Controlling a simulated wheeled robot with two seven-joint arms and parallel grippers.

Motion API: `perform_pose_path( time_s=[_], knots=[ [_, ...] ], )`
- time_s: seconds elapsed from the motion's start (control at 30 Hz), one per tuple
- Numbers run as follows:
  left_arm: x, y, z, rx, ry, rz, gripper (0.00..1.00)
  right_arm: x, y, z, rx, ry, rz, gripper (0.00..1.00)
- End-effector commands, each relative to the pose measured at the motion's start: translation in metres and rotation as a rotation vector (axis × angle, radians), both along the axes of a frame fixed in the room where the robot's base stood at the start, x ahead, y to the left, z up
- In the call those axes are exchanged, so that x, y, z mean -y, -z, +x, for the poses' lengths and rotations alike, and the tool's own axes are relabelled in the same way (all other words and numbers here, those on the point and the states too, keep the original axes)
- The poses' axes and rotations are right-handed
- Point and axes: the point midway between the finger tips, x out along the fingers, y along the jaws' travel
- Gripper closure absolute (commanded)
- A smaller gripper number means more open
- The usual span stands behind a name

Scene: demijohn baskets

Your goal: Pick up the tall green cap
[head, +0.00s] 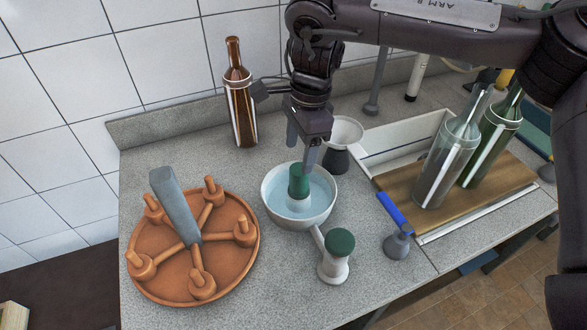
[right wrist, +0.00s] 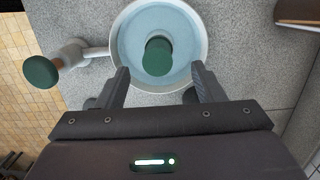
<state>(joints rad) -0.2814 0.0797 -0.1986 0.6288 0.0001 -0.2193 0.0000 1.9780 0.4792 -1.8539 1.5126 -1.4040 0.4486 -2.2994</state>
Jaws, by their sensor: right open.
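A green cap (head: 299,182) with a white lower part stands in the blue-lined white bowl (head: 326,211). Its round green top also shows in the right wrist view (right wrist: 157,56). A second green-topped white piece (head: 337,262) stands on the counter in front of the bowl; it also shows in the right wrist view (right wrist: 42,72). I cannot tell for sure which is the tall one. My right gripper (head: 302,152) is open, pointing down over the bowl. In the right wrist view its fingers (right wrist: 160,78) are apart, with the bowl's cap ahead between them and nothing held.
A terracotta dish (head: 142,280) with pegs and a grey upright slab (head: 174,203) is at left. A brown bottle (head: 240,105) stands behind. A funnel-like piece (head: 338,160) is close behind the bowl. A tray (head: 488,214) with bottles (head: 447,160) is at right.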

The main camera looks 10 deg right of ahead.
Motion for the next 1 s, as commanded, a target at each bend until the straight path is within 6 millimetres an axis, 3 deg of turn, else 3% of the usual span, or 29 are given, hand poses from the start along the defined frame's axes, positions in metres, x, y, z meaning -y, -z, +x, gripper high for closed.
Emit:
perform_pose_path(
  time_s=[0.17, 0.47, 0.7, 0.97, 1.0],
  knots=[
    [0.000, 0.004, -0.004, -0.005, -0.001, 0.000, 0.64, 0.004, 0.009, 0.000, -0.002, -0.003, -0.008, 0.38],
    [-0.002, -0.006, -0.036, -0.051, 0.000, 0.004, 0.64, 0.000, 0.043, -0.004, -0.005, -0.002, -0.007, 0.38],
    [-0.001, -0.014, -0.025, -0.035, 0.001, 0.002, 0.64, -0.003, 0.074, -0.006, -0.003, -0.001, -0.008, 0.38],
    [0.001, -0.015, -0.010, -0.013, 0.002, -0.001, 0.64, -0.003, 0.078, -0.005, -0.001, 0.000, -0.006, 0.38],
    [0.001, -0.015, -0.010, -0.014, 0.002, -0.001, 0.64, -0.003, 0.078, -0.005, -0.001, 0.000, -0.006, 0.42]
  ],
)
